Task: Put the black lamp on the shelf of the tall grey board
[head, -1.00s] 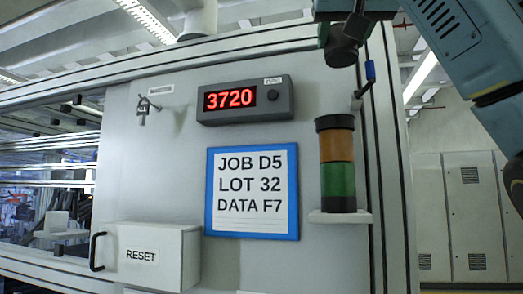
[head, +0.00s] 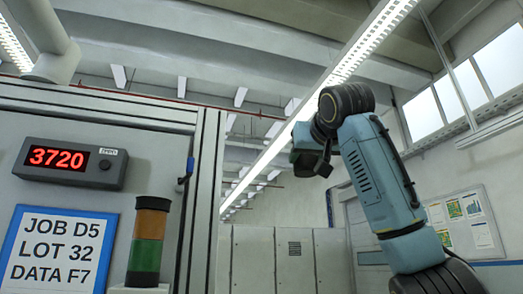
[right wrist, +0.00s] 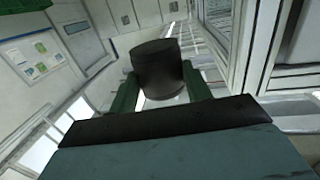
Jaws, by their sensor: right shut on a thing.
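The black lamp (right wrist: 158,66), a short dark cylinder, sits between the two green fingers of my right gripper (right wrist: 160,85) in the right wrist view. In the head view the right gripper (head: 313,160) is raised right of the tall grey board (head: 150,125), well apart from it, its fingers hard to make out. On the board's shelf (head: 116,290), cut by the bottom edge, stands an upright stack light (head: 150,235) with green, orange and a dark top. My left gripper is not in view.
The board carries a red 3720 display (head: 70,163), a blue-framed job sign (head: 55,250) and a blue-handled item (head: 187,170) near its right post. Grey cabinets (head: 275,255) stand behind. Open air lies between board and gripper.

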